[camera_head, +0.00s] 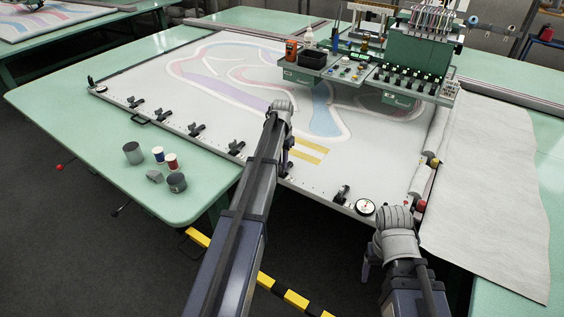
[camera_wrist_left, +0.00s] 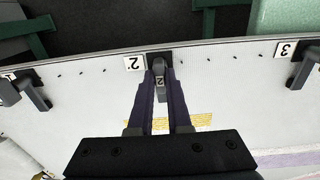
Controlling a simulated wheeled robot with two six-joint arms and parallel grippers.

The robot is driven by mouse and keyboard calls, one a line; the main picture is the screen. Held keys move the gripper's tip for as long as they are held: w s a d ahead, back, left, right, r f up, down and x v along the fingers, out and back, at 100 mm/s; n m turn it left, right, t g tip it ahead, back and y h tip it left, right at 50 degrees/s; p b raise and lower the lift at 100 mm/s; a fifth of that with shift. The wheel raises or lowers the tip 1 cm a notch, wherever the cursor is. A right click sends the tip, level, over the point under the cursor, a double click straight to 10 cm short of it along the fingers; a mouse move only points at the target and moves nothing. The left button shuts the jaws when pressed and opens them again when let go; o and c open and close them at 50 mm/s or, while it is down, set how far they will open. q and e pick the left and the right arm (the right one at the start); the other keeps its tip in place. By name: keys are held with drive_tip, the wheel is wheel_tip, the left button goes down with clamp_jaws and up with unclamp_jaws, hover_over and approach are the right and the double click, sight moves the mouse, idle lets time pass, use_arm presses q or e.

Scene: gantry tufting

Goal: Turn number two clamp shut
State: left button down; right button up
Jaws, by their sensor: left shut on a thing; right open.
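The number two clamp (camera_wrist_left: 160,68) is on the frame edge beside a white tag marked 2 (camera_wrist_left: 134,63). Its dark lever carries a 2 and lies between the fingers of my left gripper (camera_wrist_left: 159,92), which is shut on it. The fingers and my wrist hide part of the clamp, so I cannot tell exactly how far it is turned. In the head view my left gripper (camera_head: 288,145) is at the near frame edge, mostly hidden by its own arm. My right gripper (camera_head: 370,262) is at the lower right, away from the clamps, mostly hidden by its wrist.
The number three clamp (camera_wrist_left: 305,70) and another clamp (camera_wrist_left: 30,90) flank the number two clamp. A dark grey cup (camera_head: 133,153) and spools (camera_head: 171,162) stand on the green table (camera_head: 70,120). The tufting head (camera_head: 418,55) is at the back. A round dial (camera_head: 365,207) sits at the near corner.

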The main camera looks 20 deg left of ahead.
use_arm(q)
drive_tip(key=c, duration=0.9)
unclamp_jaws()
drive_tip(key=shift+o, duration=0.2)
drive_tip(key=shift+r, duration=0.15)
wheel_tip(320, 180, up, 8)
drive_tip(key=p, duration=0.8)
drive_tip(key=shift+f, duration=0.2)
drive_tip(key=shift+f, duration=0.1)
